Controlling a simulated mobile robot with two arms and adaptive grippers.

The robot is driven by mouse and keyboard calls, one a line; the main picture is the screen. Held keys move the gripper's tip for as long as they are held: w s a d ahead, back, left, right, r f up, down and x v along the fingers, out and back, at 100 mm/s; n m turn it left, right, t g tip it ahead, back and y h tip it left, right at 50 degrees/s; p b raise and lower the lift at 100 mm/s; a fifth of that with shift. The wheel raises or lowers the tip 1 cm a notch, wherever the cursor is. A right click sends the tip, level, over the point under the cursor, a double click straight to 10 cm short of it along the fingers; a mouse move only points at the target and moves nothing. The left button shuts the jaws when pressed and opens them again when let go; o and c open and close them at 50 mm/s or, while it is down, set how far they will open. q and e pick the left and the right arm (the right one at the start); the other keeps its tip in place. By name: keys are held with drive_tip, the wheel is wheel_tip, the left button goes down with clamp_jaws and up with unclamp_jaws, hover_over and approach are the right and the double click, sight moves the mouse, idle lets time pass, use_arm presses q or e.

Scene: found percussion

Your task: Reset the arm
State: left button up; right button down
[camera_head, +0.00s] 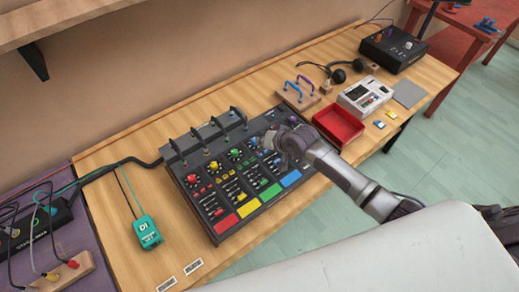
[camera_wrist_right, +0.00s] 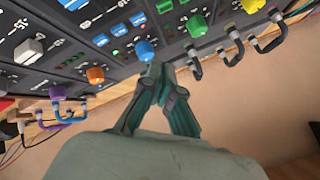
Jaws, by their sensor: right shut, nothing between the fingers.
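My right gripper (camera_head: 272,140) is over the right part of the black mixer (camera_head: 228,222), which has coloured knobs and red, yellow, green and blue pads. In the right wrist view the gripper (camera_wrist_right: 160,72) is shut and empty, its fingertips close to a blue knob (camera_wrist_right: 145,50). Whether the tips touch the knob I cannot tell. My right arm comes in from the lower right. My left gripper is not in view.
A red tray (camera_head: 338,126), a white device (camera_head: 364,97) and headphones (camera_head: 340,74) are to the right of the mixer. A teal box (camera_head: 146,232) lies left of it. A wall shelf (camera_head: 60,22) hangs at upper left. Bare wood (camera_head: 105,160) shows at left.

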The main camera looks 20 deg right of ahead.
drive_tip(key=shift+r+p, duration=0.55)
drive_tip(key=shift+r, duration=0.35)
